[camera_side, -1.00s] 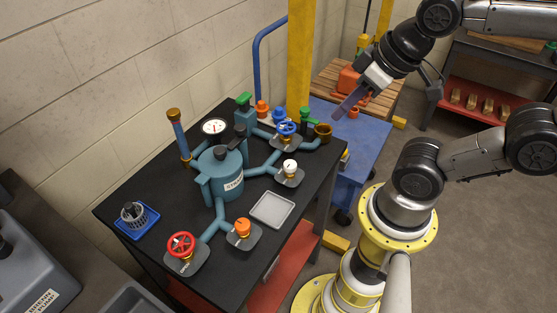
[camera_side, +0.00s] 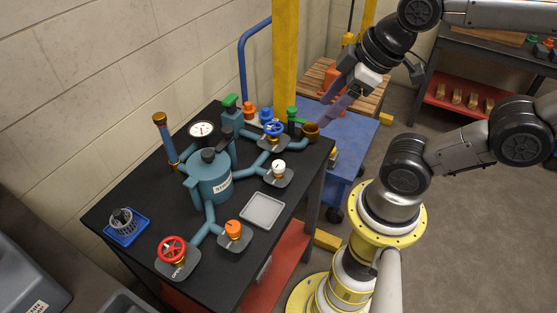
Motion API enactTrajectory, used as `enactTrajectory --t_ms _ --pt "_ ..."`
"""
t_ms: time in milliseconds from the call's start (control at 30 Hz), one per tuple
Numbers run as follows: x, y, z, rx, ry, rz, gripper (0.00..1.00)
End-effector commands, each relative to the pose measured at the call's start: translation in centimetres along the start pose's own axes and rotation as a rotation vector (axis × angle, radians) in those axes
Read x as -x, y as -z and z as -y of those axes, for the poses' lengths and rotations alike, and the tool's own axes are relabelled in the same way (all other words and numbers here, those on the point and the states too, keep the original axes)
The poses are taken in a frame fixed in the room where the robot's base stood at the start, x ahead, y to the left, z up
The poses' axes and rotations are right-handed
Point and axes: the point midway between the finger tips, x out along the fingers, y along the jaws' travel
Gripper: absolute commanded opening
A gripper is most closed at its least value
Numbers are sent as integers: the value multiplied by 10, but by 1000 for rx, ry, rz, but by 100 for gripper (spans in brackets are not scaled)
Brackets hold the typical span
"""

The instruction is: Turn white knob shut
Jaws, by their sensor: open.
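The small white knob (camera_side: 279,167) sits on a dark grey plate at the right side of the black table, on a branch of the blue-grey pipework. Whether its valve is open or shut cannot be told from here. My gripper (camera_side: 328,116) is above the table's far right corner, up and to the right of the white knob, near the brown pipe cup. It points down and to the left. Its fingers appear apart, with nothing seen between them.
A blue handwheel (camera_side: 273,128) stands behind the white knob, and an orange knob (camera_side: 233,228) and red handwheel (camera_side: 172,249) stand in front. A blue-grey tank (camera_side: 209,178) is to the left. A grey tray (camera_side: 262,211) lies in front. A yellow post (camera_side: 285,60) rises behind.

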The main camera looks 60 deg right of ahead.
Motion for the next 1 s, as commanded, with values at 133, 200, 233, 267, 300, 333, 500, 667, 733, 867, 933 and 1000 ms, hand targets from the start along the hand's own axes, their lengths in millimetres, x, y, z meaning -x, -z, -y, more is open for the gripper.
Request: enactTrajectory --t_ms 133,200,233,267,300,333,500,667,733,867,933,1000 --pt "2 9 -4 340 4 8 72" --pt "1 14 -6 504 13 20 72" --pt "1 16 -6 574 18 26 72" --pt "0 19 -7 645 24 32 72" --pt "-2 22 -9 738 34 41 72" --pt "-3 24 -10 807 41 47 72" --pt "-16 38 -16 1202 111 83 72" --pt "-35 51 -22 1569 214 105 72" --pt "-47 56 -25 1721 274 107 72" --pt "-76 63 -30 1950 414 104 72" --pt "-93 64 -32 1990 482 106 72" --pt "-105 62 -32 1977 525 116 72"
